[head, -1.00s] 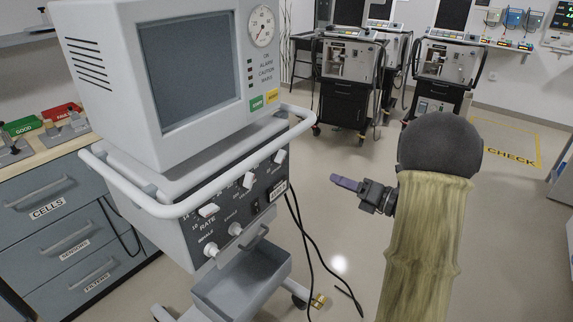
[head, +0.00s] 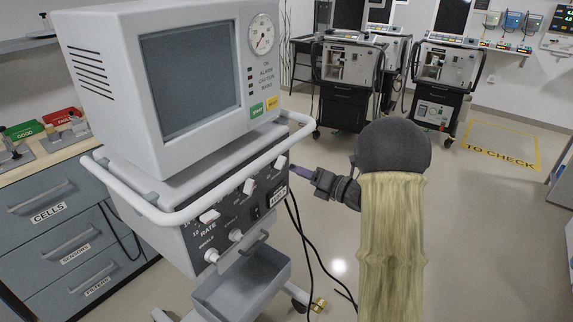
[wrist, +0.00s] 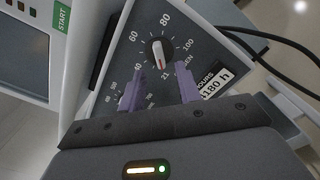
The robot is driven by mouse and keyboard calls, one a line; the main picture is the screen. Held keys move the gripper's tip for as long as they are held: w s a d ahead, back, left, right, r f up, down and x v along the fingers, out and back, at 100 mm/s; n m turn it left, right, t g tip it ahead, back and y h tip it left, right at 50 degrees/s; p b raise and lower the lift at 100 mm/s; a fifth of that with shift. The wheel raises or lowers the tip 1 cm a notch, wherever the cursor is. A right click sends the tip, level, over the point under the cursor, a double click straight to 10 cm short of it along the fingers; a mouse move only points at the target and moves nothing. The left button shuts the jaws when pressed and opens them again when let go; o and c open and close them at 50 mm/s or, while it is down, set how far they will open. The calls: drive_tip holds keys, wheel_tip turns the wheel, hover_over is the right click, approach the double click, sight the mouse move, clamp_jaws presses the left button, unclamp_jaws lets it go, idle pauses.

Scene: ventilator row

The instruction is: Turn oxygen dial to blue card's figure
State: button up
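The oxygen dial is a white knob (wrist: 160,52) with a thin red mark, on a dark panel with a scale from 21 to 100. Its label is partly hidden, with "EN" showing. The red mark lies towards the knob's lower end, near the 21 side; its exact reading is hard to tell. In the head view the knob (head: 281,162) is at the panel's right end. My gripper (wrist: 160,76) is open, its purple fingers short of the knob, one either side of its line. In the head view my gripper (head: 304,173) is just right of the panel. I see no blue card.
The ventilator's white rail (head: 210,205) runs around the body above the panel. Other knobs (head: 209,216) sit left on the panel. Black cables (head: 300,245) hang below the gripper. A grey tray (head: 240,285) is underneath. Floor to the right is clear.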

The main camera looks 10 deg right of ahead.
sight(283, 165)
drive_tip(key=x, duration=0.5)
drive_tip(key=shift+w+a, duration=0.2)
clamp_jaws()
